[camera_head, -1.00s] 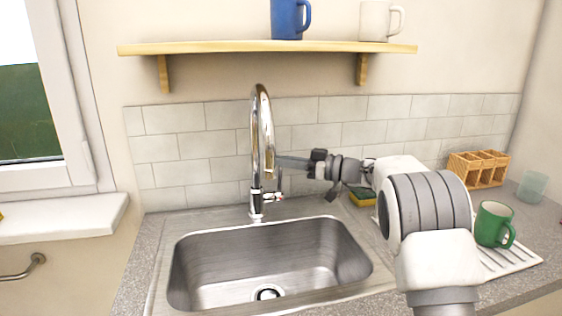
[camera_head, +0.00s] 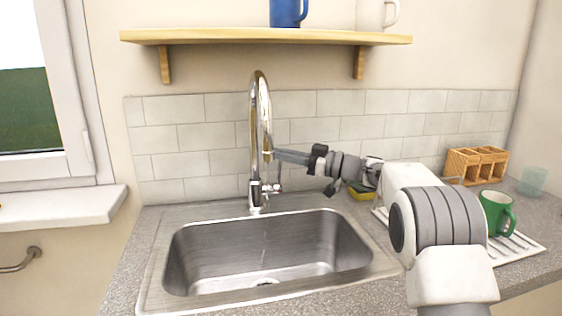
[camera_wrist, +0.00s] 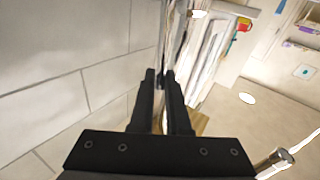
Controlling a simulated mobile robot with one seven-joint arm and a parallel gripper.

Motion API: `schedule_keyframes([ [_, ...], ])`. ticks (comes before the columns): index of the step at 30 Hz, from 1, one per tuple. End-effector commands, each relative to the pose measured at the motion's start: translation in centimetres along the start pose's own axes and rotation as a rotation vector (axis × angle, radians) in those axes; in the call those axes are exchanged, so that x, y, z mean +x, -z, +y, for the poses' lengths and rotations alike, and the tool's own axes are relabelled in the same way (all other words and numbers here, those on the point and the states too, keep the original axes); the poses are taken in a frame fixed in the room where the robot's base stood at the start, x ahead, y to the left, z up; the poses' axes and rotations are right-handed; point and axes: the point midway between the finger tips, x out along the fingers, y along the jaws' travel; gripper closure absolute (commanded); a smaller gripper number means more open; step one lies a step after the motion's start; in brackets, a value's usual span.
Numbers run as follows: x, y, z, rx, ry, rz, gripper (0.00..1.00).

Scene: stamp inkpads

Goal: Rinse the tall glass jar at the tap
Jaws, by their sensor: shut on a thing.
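The chrome tap (camera_head: 257,110) stands behind the sink. My gripper (camera_head: 278,154) is beside the tap's spout, shut on what looks like the top of its thin upright lever (camera_head: 279,176). In the wrist view my gripper's fingers (camera_wrist: 160,76) are close together with a narrow bright strip between them. A faint thin vertical streak, possibly water, shows in the steel sink (camera_head: 200,262). A pale translucent glass (camera_head: 533,181) stands on the counter at the far right. I cannot tell whether it is the tall glass jar.
A green mug (camera_head: 496,213) stands on the white drying rack (camera_head: 520,252). A yellow-green sponge (camera_head: 361,193) lies under my arm. A wooden shelf (camera_head: 220,37) with mugs hangs above. Counter left of the sink is clear.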

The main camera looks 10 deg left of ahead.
Motion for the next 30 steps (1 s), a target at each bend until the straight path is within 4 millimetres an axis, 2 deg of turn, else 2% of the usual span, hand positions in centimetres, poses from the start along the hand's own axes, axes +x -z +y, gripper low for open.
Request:
schedule_keyframes([
  [5,-0.1,-0.1,0.0,0.001,0.001,-0.004,1.0],
  [6,-0.1,-0.1,0.0,0.001,0.001,-0.004,0.8],
  [10,-0.1,0.0,0.0,0.001,0.001,-0.003,0.57],
  [18,-0.1,0.0,0.0,0.001,0.0,-0.002,0.56],
  [22,-0.7,0.1,0.1,0.002,-0.002,-0.002,0.56],
  [26,-2.8,0.2,0.1,0.002,-0.005,-0.002,0.56],
  [30,-6.1,0.3,0.2,0.003,-0.006,-0.002,0.56],
])
